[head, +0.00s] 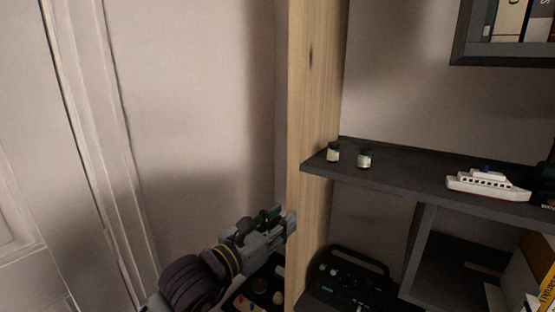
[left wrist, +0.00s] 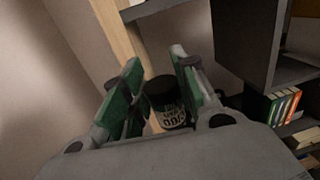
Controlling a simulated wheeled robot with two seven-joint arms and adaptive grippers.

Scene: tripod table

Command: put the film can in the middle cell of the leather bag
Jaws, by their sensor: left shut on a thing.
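A dark film can (left wrist: 168,103) with pale lettering sits between the fingers of my left gripper (left wrist: 155,85) in the left wrist view. The left gripper is shut on it. I cannot clearly identify the leather bag. A black carrier-like thing with a handle (head: 345,258) stands low, right of the post; its cells cannot be told. My right gripper is not in view.
A wooden post (head: 315,80) rises beside my left gripper. A dark shelf (head: 410,178) to its right holds two small jars (head: 333,152) (head: 365,158) and a white toy ship (head: 487,187). Small items (head: 260,286) lie below the gripper, partly hidden. The wall at left is bare.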

